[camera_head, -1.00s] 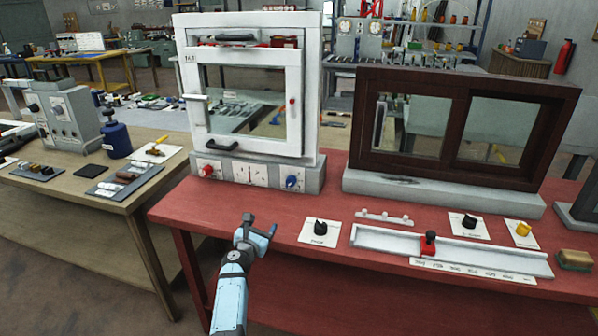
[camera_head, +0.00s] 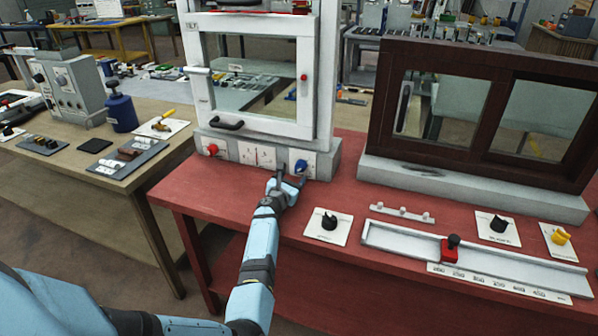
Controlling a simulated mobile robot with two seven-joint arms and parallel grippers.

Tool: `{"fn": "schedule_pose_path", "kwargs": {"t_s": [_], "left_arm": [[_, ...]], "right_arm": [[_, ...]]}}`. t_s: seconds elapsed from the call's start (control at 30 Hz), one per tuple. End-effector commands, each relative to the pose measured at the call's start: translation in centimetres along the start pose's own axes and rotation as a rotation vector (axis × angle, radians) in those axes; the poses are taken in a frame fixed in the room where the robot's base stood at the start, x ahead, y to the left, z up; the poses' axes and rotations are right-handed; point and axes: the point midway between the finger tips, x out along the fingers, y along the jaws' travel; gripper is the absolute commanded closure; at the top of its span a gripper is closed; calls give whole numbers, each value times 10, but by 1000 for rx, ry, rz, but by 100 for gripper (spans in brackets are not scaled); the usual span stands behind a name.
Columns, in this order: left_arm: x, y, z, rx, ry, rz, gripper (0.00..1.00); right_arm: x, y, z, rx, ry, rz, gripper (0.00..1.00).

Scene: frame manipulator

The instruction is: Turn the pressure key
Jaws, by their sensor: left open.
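Several knobs could be the pressure key, and their labels are too small to read. A blue knob (camera_head: 300,166) and a red knob (camera_head: 212,150) sit on the grey base of the white framed cabinet, with dials between them. A black knob (camera_head: 329,222) on a white plate lies on the red table. Another black knob (camera_head: 499,225) and a yellow knob (camera_head: 560,237) are on plates further right. My left gripper (camera_head: 289,179) is open, just in front of the blue knob. Its fingers overlap the knob's lower edge, so contact cannot be told. My right gripper is not in view.
The white cabinet (camera_head: 325,70) stands behind my left gripper. A brown window frame (camera_head: 390,100) stands on the right. A slider rail (camera_head: 400,242) with a red slider (camera_head: 449,252) lies at the front right of the red table (camera_head: 190,190).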

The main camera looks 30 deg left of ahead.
Motion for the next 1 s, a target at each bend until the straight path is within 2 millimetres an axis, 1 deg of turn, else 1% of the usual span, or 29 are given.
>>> {"fn": "schedule_pose_path", "kwargs": {"t_s": [0.03,0.1,0.2,0.3,0.5,0.7,0.73,0.93,1.0], "left_arm": [[12,0,-2,-2,-1,0,34],[25,0,-2,-2,-1,0,34],[40,0,-2,-2,-1,0,34],[50,0,-2,-1,-1,0,34],[59,0,0,0,0,0,34],[59,0,0,0,0,0,34],[59,0,0,0,0,0,36],[58,0,0,0,0,0,82],[58,0,0,0,0,0,83]], "right_arm": [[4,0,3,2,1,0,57],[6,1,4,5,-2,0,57],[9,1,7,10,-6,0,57],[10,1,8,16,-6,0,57],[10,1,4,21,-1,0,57],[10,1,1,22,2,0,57],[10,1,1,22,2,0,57],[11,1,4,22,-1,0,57],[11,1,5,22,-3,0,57]]}}
